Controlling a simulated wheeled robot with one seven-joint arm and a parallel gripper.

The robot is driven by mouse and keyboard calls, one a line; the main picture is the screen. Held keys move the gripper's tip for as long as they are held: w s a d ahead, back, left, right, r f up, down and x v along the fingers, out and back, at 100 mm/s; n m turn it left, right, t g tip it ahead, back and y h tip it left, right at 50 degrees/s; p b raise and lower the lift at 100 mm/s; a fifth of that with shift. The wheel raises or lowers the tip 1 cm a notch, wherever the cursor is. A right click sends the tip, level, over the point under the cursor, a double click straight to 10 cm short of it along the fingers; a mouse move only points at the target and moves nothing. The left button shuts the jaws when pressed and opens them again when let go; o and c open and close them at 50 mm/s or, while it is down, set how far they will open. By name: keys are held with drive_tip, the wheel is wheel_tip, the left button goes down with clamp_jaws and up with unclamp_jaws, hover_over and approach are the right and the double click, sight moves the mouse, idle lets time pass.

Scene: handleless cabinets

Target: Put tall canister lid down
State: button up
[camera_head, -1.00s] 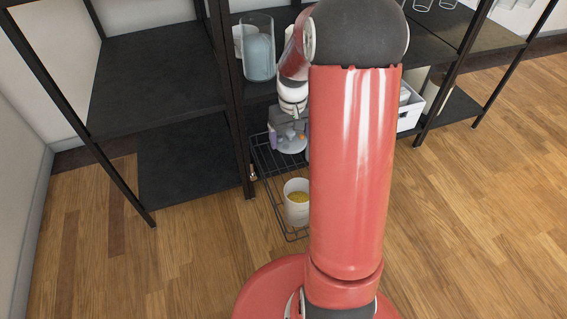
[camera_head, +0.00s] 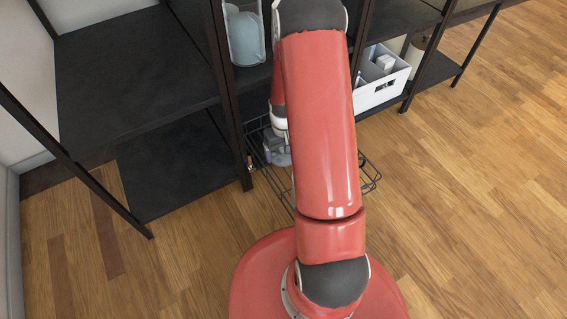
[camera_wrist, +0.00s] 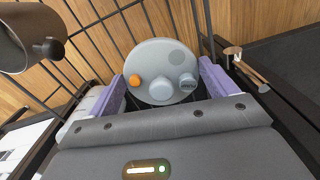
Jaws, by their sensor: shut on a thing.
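The lid (camera_wrist: 150,57) is a round grey disc with an orange knob and grey knobs on its face. In the wrist view it sits between the two purple fingers of my gripper (camera_wrist: 164,80), which is shut on it. In the head view my gripper (camera_head: 277,147) is low over the wire basket, partly hidden by my red arm. A little grey of the lid (camera_head: 282,159) shows beside it. I cannot tell whether the lid touches anything below. The canister is not visible in the head view.
The pulled-out wire basket (camera_head: 372,176) stands around my gripper, with wire bars (camera_wrist: 85,45) close by in the wrist view. A dark rounded object (camera_wrist: 30,40) is at upper left there. Black shelves (camera_head: 135,70) stand left; a white box (camera_head: 382,92) stands right. The front floor is clear.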

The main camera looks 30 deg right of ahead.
sight(284, 168)
drive_tip(key=shift+f+b, duration=0.45)
drive_tip(key=shift+f, duration=2.65)
drive_tip(key=shift+f, duration=0.1)
drive_tip(key=shift+f, duration=0.15)
drive_tip(key=o, duration=0.7)
